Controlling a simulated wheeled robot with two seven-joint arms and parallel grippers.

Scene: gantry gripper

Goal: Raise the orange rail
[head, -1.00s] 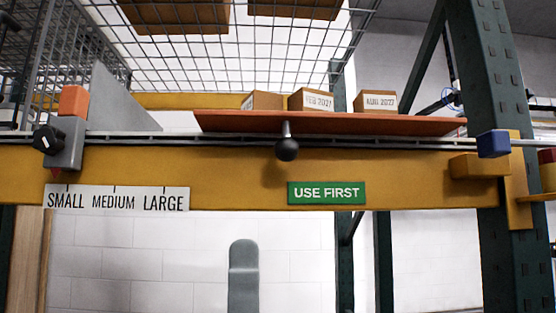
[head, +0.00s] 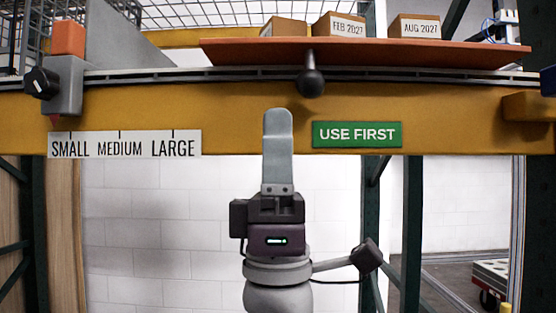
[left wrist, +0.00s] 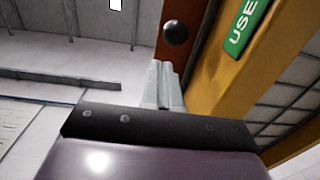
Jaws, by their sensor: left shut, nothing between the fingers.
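The orange rail (head: 430,52) is a long flat orange-red board above the yellow beam, with boxes on top. A black ball knob on a short stem (head: 311,82) sticks out from its front. The knob also shows in the left wrist view (left wrist: 175,33), with the rail's orange underside (left wrist: 182,12) behind it. My left gripper (head: 278,115) points up in front of the yellow beam, below and left of the knob, apart from it. Its grey fingers are shut and empty; they also show in the left wrist view (left wrist: 163,72). My right gripper is not in view.
The yellow beam (head: 240,110) spans the view, carrying a green USE FIRST sign (head: 357,134) and a SMALL MEDIUM LARGE label (head: 124,144). A grey slider with a black knob (head: 62,88) sits at left. Boxes (head: 338,26) stand on the rail. White wall lies behind.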

